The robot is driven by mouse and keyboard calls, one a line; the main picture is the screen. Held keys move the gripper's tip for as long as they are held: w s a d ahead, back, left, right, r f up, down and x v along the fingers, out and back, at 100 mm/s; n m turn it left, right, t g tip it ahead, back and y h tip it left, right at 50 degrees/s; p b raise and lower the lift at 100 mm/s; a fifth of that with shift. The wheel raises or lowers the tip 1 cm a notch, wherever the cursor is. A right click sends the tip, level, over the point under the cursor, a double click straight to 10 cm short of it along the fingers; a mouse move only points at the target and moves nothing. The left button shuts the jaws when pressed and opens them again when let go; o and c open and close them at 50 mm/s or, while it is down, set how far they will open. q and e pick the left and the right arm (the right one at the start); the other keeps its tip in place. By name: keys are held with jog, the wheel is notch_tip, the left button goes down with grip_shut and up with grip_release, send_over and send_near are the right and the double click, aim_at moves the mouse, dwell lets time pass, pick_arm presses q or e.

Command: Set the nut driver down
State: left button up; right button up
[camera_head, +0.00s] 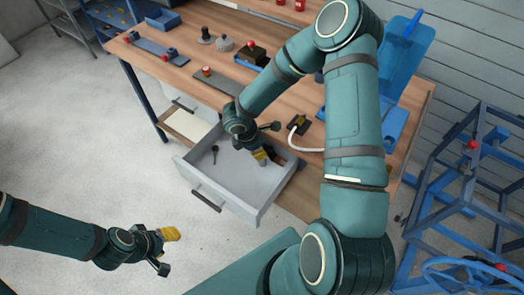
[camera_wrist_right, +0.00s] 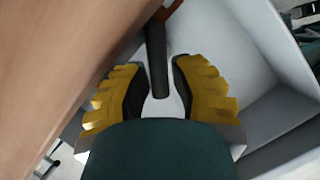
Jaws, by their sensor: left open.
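The nut driver seems to be the dark-shafted tool with an orange-red end (camera_wrist_right: 157,55) in the right wrist view. It lies in the open grey drawer (camera_head: 230,198). In the head view, a dark and orange part (camera_head: 278,160) shows beside my right gripper (camera_head: 262,155), mostly hidden. My right gripper is down inside the drawer, and in the wrist view its yellow fingers (camera_wrist_right: 158,92) stand on either side of the shaft with gaps showing. My left gripper (camera_head: 164,250) is open and empty over the floor, left of the drawer.
A small dark tool (camera_head: 214,153) lies in the drawer's left part. The wooden bench (camera_head: 190,70) above carries fixtures, a black box with a white cable (camera_head: 299,124) and a blue stand (camera_head: 405,50). A blue frame (camera_head: 470,190) stands at right. Floor is clear at lower left.

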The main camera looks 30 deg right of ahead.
jog(key=p+v, duration=0.1)
jog(key=v, duration=0.7)
jog(key=shift+r, duration=0.25)
jog(key=shift+a, duration=0.1)
